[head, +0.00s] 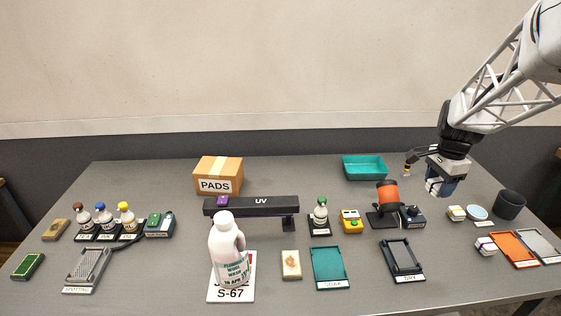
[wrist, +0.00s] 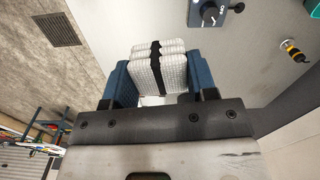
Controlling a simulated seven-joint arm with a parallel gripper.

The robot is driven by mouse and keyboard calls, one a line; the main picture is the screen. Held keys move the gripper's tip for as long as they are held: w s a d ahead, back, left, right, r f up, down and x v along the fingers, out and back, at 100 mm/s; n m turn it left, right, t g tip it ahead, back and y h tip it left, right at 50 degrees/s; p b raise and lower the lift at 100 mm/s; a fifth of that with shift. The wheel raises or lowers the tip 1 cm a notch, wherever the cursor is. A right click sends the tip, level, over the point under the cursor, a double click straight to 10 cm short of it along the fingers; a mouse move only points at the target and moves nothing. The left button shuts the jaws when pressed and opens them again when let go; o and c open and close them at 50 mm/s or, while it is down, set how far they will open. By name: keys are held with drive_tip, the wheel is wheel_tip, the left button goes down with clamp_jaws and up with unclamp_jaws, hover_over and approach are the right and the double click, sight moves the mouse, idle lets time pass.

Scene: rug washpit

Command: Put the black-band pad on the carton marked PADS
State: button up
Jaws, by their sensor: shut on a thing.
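My gripper (head: 442,188) is at the right of the table in the head view, raised above the tabletop. In the wrist view its two blue fingers (wrist: 158,78) are shut on a white, textured pad with a black band (wrist: 176,72). The pad sits between the fingers. The carton marked PADS (head: 218,186) is a closed brown box with tape on top, at the back left of centre, well to the left of my gripper. A small purple thing (head: 223,200) shows just in front of it.
A black UV bar (head: 262,206) and a white jug (head: 226,255) stand in front of the carton. A teal tray (head: 365,168) and an orange device (head: 387,194) lie between my gripper and the carton. Two small white blocks (head: 456,213) (head: 486,246) sit at the right.

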drive_tip(key=w+a+n, duration=0.4)
drive_tip(key=w+a, duration=0.4)
drive_tip(key=a, duration=0.5)
drive_tip(key=w+a+n, duration=0.5)
drive_tip(key=w+a, duration=0.3)
drive_tip(key=a, duration=0.5)
drive_tip(key=w+a+n, duration=0.1)
drive_tip(key=a+n, duration=0.6)
drive_tip(key=a, duration=2.4)
drive_tip(key=f, duration=0.5)
drive_tip(key=shift+w+a+f, duration=0.1)
drive_tip(key=shift+w+a, duration=0.05)
drive_tip(key=shift+w, duration=0.1)
hover_over(218, 165)
drive_tip(key=shift+f, duration=0.75)
